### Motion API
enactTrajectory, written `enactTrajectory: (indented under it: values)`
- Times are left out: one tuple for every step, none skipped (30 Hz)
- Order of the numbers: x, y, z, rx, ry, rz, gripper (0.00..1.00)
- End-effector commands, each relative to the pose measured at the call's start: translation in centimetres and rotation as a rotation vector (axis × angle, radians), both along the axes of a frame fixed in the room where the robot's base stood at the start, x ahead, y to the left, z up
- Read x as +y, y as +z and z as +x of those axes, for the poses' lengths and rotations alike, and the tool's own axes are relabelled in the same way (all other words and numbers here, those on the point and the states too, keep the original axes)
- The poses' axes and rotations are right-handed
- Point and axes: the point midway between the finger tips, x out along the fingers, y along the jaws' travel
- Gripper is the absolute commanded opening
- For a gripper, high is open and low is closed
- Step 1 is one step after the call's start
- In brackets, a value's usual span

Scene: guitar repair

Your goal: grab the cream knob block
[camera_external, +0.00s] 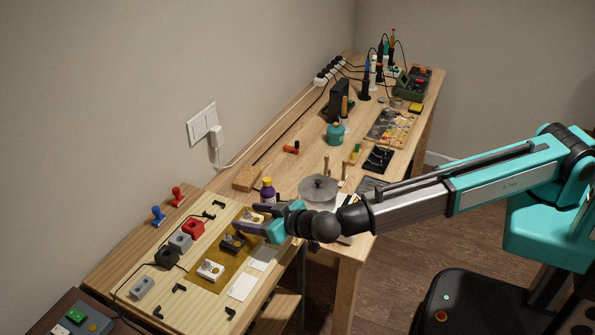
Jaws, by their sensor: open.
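A cream knob block (254,218) stands on the tan mat on the bench, partly hidden by my gripper. My gripper (252,217) reaches in from the right, low over the mat, with its jaws open and the fingers around or just beside this block. I cannot tell whether a finger touches it. A second pale knob block (210,271), whiter, stands at the front of the mat. A dark knob block (232,243) stands between the two, just in front of my gripper.
Red (193,228), grey (180,242) and black (167,257) blocks line the mat's left side. A purple bottle (267,190) stands just behind my gripper, and a round grey pot (318,190) right of it. White cards (242,286) lie at front right.

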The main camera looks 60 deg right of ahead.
Motion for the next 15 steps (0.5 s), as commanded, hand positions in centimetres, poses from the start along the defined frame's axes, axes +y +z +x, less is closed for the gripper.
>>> enactTrajectory:
  values:
    - [0.0, 0.01, -0.01, 0.0, 0.0, 0.0, 0.58]
    - [0.0, 0.01, -0.01, 0.0, 0.0, 0.0, 0.58]
    - [0.0, 0.01, -0.01, 0.0, 0.0, 0.0, 0.58]
    - [0.0, 0.02, 0.0, 0.0, 0.0, 0.0, 0.58]
    - [-0.01, 0.02, 0.0, 0.0, 0.0, 0.0, 0.58]
    - [-0.01, 0.02, 0.0, 0.0, 0.0, 0.0, 0.56]
    - [-0.01, 0.02, 0.0, 0.0, 0.0, 0.0, 0.51]
    - [0.0, 0.03, -0.01, 0.0, 0.0, 0.0, 0.46]
    - [0.0, 0.03, -0.01, 0.0, 0.0, 0.0, 0.39]
    - [0.0, 0.03, -0.01, 0.0, 0.0, 0.0, 0.34]
    - [0.0, 0.03, -0.01, 0.0, 0.0, 0.0, 0.29]
    - [0.0, 0.03, -0.01, 0.0, 0.0, 0.0, 0.23]
    - [0.0, 0.03, -0.01, 0.0, 0.0, 0.0, 0.17]
    - [0.0, 0.02, -0.01, 0.0, 0.0, 0.0, 0.12]
    - [0.0, 0.04, -0.01, 0.0, 0.0, 0.0, 0.12]
